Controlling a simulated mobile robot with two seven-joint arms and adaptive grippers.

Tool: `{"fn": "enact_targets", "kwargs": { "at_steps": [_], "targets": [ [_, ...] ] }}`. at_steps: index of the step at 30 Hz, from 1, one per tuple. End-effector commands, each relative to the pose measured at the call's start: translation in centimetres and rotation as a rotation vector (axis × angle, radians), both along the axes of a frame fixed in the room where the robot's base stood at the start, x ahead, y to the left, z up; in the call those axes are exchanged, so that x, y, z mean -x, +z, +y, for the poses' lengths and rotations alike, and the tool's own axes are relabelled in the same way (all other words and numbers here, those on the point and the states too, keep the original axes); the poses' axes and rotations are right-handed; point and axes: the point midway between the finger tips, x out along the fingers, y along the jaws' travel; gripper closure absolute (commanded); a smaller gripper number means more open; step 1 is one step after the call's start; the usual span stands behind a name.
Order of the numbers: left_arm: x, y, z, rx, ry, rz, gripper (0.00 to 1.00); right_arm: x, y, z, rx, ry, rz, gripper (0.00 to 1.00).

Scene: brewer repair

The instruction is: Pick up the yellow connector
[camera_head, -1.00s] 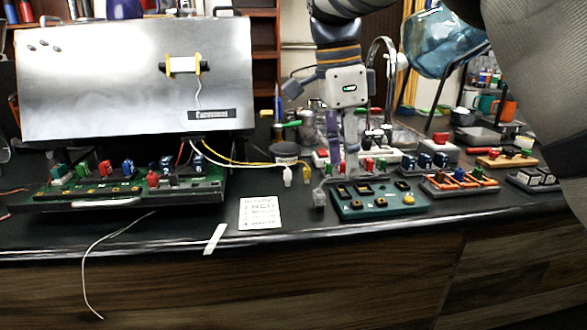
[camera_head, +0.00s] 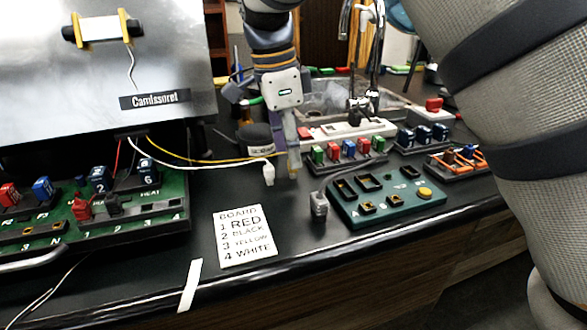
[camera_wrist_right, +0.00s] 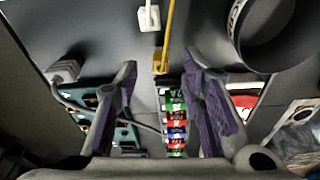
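The yellow connector (camera_wrist_right: 161,62) sits at the end of the yellow wire (camera_wrist_right: 168,22) in the right wrist view. It appears between the two spread fingertips of my right gripper (camera_wrist_right: 160,75), with dark gaps on both sides. In the head view my right gripper (camera_head: 291,165) points down at the end of the yellow wire (camera_head: 215,161) and mostly hides the yellow connector. I cannot tell how far above it the fingertips are. The white connector (camera_head: 268,175) lies just left of the gripper; it also shows in the right wrist view (camera_wrist_right: 149,19). My left gripper is out of view.
A grey plug (camera_head: 319,205) and a green socket board (camera_head: 385,212) are to the right. Red, green and blue blocks (camera_head: 348,149) stand behind. A dark round container (camera_head: 256,137) is close behind the gripper. A label card (camera_head: 243,236) lies in front.

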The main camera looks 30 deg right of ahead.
Motion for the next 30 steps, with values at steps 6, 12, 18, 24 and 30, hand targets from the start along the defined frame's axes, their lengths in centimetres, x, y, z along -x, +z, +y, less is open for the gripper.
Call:
{"fn": "enact_targets", "kwargs": {
  "at_steps": [6,12,18,24,30],
  "targets": [
    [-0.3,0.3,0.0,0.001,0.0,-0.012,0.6,0.2,-2.4,-0.3,0.0,0.0,-0.005,0.63],
    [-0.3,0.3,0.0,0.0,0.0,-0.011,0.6,0.2,-2.4,-0.3,0.0,0.001,-0.005,0.68],
    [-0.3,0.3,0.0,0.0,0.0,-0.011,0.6,0.2,-2.4,-0.3,0.0,0.001,-0.005,1.0],
    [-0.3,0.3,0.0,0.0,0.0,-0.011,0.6,0.2,-2.4,-0.3,0.0,0.0,-0.005,1.0],
    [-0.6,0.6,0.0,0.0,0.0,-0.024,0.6,0.5,-1.7,-0.5,0.0,0.0,-0.009,1.0]
  ]
}}
